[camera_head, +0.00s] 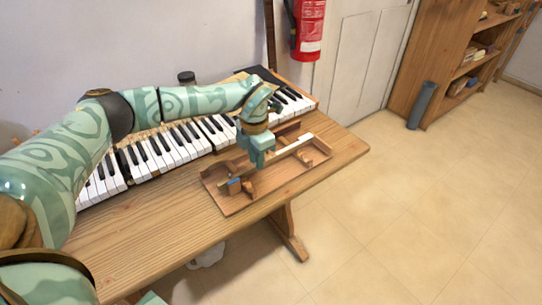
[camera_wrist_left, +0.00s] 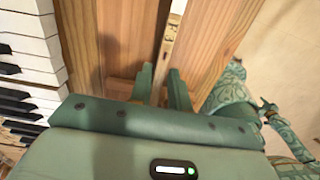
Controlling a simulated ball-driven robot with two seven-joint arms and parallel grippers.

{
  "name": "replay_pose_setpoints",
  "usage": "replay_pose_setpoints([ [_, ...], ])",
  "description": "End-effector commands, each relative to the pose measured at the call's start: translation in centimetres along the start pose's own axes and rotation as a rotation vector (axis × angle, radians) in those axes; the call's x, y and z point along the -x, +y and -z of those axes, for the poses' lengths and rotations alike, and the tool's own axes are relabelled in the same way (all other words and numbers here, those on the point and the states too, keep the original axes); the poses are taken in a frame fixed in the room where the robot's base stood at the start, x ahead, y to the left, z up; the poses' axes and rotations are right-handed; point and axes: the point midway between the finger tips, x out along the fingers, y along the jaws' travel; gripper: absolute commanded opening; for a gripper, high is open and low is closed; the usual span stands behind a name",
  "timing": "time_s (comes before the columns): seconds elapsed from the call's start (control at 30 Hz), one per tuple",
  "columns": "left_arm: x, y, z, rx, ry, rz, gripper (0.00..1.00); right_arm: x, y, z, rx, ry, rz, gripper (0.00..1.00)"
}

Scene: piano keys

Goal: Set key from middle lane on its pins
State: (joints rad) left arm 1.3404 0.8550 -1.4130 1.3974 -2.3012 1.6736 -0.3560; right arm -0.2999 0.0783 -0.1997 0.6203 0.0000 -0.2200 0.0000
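A key with a white top (camera_head: 297,144) lies lengthwise in the wooden tray (camera_head: 232,207) on the table. My left gripper (camera_head: 262,163) is over the tray at the key's near left end. In the left wrist view, the key's pale narrow shaft (camera_wrist_left: 170,38) runs in a lane between wooden walls. The two green fingers of the left gripper (camera_wrist_left: 163,82) stand apart, with the shaft in line with the gap between them. I see room beside the shaft, and no clear grip on it. The pins cannot be made out. My right gripper does not show clearly.
The piano keyboard (camera_head: 172,150) lies along the table's back, behind the tray. The wooden table (camera_head: 160,240) is bare at front left. A small blue piece (camera_head: 234,182) is at the tray's left end. A fire extinguisher (camera_head: 309,30) hangs on the wall.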

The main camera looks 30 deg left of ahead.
Motion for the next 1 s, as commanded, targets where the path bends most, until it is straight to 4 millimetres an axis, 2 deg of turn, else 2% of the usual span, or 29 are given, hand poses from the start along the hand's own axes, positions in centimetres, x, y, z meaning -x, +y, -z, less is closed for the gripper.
replay_pose_setpoints([
  [0.6,-0.72,-0.02,-0.01,0.0,0.0,0.0,0.19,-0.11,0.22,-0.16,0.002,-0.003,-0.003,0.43],
  [0.7,-0.72,-0.02,-0.01,0.0,0.0,0.0,0.0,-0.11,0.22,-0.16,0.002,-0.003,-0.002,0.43],
  [1.0,-0.19,-0.02,-0.02,-0.001,-0.002,-0.001,0.0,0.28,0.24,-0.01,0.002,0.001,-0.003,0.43],
])
